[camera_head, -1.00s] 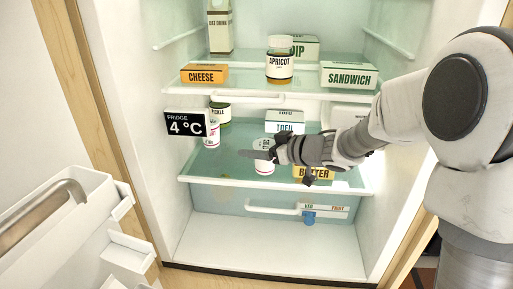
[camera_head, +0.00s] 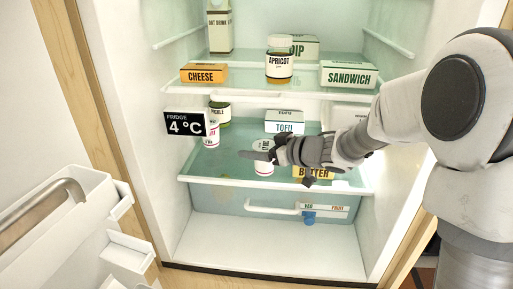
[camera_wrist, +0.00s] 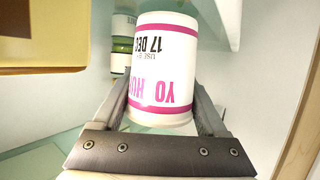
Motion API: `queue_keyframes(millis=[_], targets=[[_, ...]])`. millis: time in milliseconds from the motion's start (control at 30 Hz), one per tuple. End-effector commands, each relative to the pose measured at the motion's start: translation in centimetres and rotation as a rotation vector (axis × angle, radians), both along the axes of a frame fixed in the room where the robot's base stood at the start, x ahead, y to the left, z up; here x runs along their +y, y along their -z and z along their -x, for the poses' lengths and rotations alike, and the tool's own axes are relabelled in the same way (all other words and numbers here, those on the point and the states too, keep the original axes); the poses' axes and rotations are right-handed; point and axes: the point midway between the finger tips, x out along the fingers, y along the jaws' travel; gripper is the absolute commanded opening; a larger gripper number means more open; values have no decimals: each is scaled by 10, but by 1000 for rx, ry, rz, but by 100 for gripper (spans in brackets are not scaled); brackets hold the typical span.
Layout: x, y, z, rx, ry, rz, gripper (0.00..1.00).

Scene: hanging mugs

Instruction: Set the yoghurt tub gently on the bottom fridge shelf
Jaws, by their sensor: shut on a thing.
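The yoghurt tub (camera_head: 264,168) is white with pink bands and lettering. It is between the fingers of my gripper (camera_head: 265,157), which is shut on it over the bottom glass shelf (camera_head: 225,182). In the wrist view the tub (camera_wrist: 165,75) fills the middle, with a finger on each side; its lettering appears upside down there. In the head view the fingers hide part of the tub. I cannot tell whether its base touches the glass.
A butter box (camera_head: 313,173) lies to the right, partly behind my gripper. A tofu box (camera_head: 284,122) stands behind. A pickle jar (camera_head: 222,113) and another white tub (camera_head: 212,136) stand at left, near the temperature sign (camera_head: 186,123). The upper shelf (camera_head: 250,89) is overhead.

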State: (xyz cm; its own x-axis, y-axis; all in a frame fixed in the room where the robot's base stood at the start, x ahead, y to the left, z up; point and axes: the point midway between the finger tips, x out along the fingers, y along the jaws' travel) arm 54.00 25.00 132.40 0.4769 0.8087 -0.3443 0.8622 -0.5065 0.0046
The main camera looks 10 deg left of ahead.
Motion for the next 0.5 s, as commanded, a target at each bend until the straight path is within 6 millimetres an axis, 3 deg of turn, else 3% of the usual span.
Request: queue_keyframes(millis=[300, 333, 433, 500], targets=[[0, 4, 0, 0, 0, -1, 11], [0, 4, 0, 0, 0, -1, 79], [0, 4, 0, 0, 0, -1, 97], [0, 4, 0, -1, 0, -1, 100]])
